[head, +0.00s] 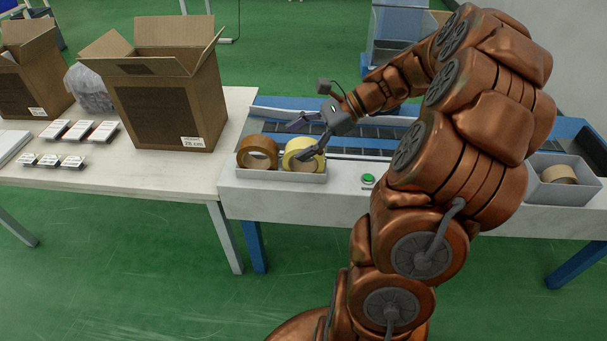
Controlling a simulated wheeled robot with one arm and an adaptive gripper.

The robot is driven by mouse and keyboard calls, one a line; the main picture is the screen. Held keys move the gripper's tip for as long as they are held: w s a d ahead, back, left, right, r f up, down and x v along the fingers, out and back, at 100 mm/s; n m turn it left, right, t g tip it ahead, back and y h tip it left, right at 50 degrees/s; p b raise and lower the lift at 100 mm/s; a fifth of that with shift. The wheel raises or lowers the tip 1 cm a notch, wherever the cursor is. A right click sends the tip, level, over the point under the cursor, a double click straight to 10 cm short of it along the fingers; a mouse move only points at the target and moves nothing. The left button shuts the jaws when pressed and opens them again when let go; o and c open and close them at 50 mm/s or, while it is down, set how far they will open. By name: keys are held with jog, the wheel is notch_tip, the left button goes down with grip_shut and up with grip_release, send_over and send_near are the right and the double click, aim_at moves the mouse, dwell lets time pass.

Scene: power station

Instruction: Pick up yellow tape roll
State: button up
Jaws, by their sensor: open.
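The yellow tape roll (291,146) stands upright in a shallow light-grey tray (300,176), to the right of a brown tape roll (257,148). My gripper (298,139) is open at the yellow roll. One finger crosses in front of the roll's upper right side, and the other finger points left, above and behind the rolls. Whether a finger touches the roll I cannot tell. The finger and gripper body hide part of the yellow roll's right side.
A blue-edged conveyor (270,110) runs behind the tray. A green button (368,179) is right of the tray. Another grey tray (566,191) with a tan roll (559,174) is at far right. A large open cardboard box (165,95) stands close on the left table (190,175).

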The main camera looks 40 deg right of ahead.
aim_at(308, 143)
jog(key=d+f+m+t+b, duration=0.4)
jog(key=d+f+m, duration=0.15)
jog(key=d, duration=0.55)
jog(key=shift+w+d+b+x, duration=0.15)
jog(key=shift+b+x, duration=0.35)
jog(key=shift+x, duration=1.45)
jog(key=shift+w+d+b+x, duration=0.15)
jog(key=shift+b+x, duration=0.3)
jog(key=shift+x, duration=1.5)
jog(key=shift+r, duration=0.15)
grip_shut()
